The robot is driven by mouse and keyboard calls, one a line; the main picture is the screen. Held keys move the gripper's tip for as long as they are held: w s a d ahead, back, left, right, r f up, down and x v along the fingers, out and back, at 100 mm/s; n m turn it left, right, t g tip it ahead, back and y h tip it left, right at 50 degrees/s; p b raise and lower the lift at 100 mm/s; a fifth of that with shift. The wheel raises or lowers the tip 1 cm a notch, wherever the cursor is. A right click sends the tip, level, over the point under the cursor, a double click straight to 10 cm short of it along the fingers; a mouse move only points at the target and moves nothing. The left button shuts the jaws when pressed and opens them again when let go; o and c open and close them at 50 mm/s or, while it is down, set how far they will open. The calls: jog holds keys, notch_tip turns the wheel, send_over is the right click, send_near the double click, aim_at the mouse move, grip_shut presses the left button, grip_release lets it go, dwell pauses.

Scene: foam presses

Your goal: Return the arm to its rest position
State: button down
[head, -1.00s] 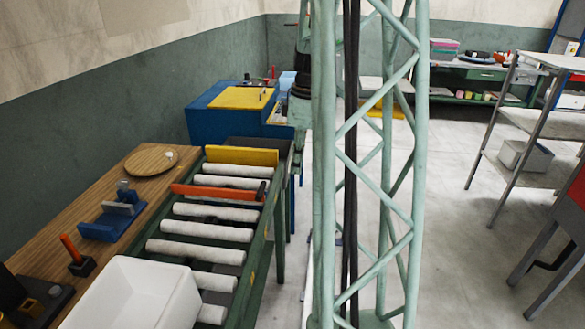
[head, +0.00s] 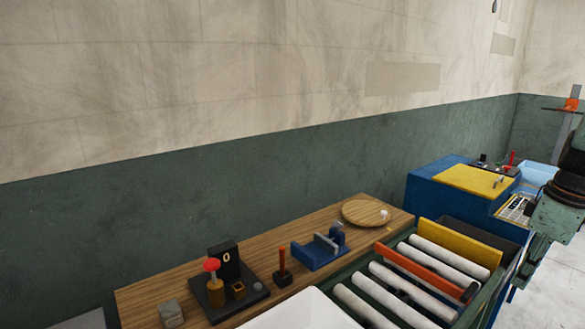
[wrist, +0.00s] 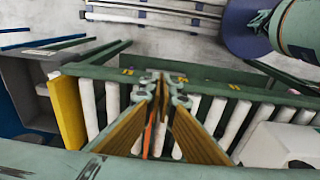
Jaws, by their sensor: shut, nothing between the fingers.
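My gripper (wrist: 160,92) is in the wrist view, its two fingers meeting at the tips, shut and empty. It is above the roller conveyor (wrist: 240,122), whose white rollers pass behind it; the height above them is hard to judge. In the head view, a pale green part of my arm shows at the right edge, beside the far end of the conveyor. The fingers cannot be made out there.
The conveyor carries a yellow plate (head: 456,246) and an orange bar (head: 425,271). A wooden bench (head: 190,285) with a blue fixture (head: 318,252) and a round board (head: 366,212) runs along the wall. A blue cabinet (head: 425,188) stands beyond.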

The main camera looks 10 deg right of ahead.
jog(key=w+a+r+t+h+p, duration=0.1)
jog(key=w+a+r+p, duration=0.15)
jog(key=a+r, duration=0.75)
jog(key=w+a+r+t+h+p, duration=0.1)
jog(key=w+a+r+p, duration=0.15)
jog(key=a+r, duration=0.65)
jog(key=w+a+r+t+h+p, duration=0.15)
jog(key=a+r+p, duration=0.4)
jog(key=a, duration=0.75)
jog(key=s+a+f+m+y+b, duration=0.1)
jog(key=s+a+b, duration=0.4)
jog(key=s, duration=0.6)
jog(key=s+a+f+m+y+b, duration=0.2)
jog(key=s+a+f+m+b, duration=0.2)
jog(key=s+a, duration=0.6)
notch_tip(320, 180, down, 2)
jog(key=shift+s+f+g+b, duration=0.15)
jog(key=shift+s+g+b, duration=0.25)
jog(key=shift+b, duration=0.75)
jog(key=shift+a, duration=0.15)
